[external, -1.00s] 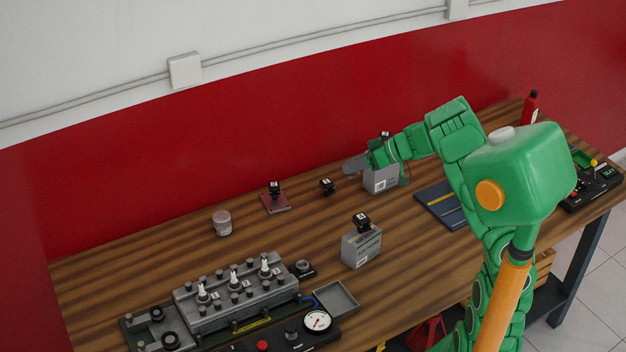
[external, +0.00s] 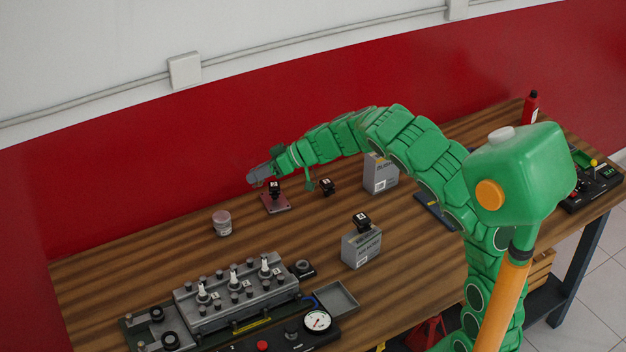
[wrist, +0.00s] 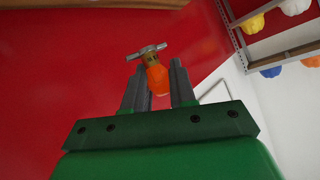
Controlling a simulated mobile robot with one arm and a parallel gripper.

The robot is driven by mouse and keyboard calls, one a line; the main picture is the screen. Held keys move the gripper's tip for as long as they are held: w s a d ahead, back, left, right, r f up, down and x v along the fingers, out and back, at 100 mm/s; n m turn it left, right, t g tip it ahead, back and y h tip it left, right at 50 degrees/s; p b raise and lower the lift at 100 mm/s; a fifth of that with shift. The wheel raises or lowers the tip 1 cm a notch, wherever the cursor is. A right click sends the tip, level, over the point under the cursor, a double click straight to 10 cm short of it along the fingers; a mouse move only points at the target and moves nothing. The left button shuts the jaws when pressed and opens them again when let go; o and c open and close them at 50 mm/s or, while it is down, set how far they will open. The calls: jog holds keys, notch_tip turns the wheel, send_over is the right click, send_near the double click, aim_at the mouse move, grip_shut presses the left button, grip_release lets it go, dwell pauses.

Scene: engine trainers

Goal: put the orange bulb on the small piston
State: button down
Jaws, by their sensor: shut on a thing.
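My gripper (external: 259,175) is at the back left of the workbench, raised above the wood near the red wall. In the wrist view my gripper (wrist: 156,72) is shut on the orange bulb (wrist: 157,79), which sits between the two grey fingers. A metal T-shaped piece (wrist: 147,51) shows at the bulb's far end. The bulb cannot be made out in the external view. A small grey-pink cylinder (external: 222,223), which looks like the small piston, stands upright on the bench, in front and to the left of my gripper, apart from it.
A reddish plate with a black part (external: 276,203) lies just below my gripper. Another black part (external: 327,187) is to its right. Grey boxes (external: 361,247) stand farther right. An engine block (external: 235,296) fills the front left. Bare wood surrounds the cylinder.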

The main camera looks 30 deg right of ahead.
aim_at(260, 184)
jog(key=f, duration=0.1)
jog(key=a+f, duration=0.1)
jog(key=f, duration=0.1)
jog(key=a+f, duration=0.1)
jog(key=shift+w+f, duration=0.1)
jog(key=shift+f, duration=0.05)
jog(key=shift+w+a+f, duration=0.9)
jog(key=shift+w+f, duration=0.9)
jog(key=shift+w, duration=0.4)
jog(key=shift+w+a+f, duration=0.85)
jog(key=shift+w+f, duration=0.9)
jog(key=shift+w, duration=0.4)
jog(key=shift+w+a+f, duration=0.9)
jog(key=shift+w+f, duration=0.9)
jog(key=shift+w, duration=0.4)
jog(key=shift+f, duration=1.55)
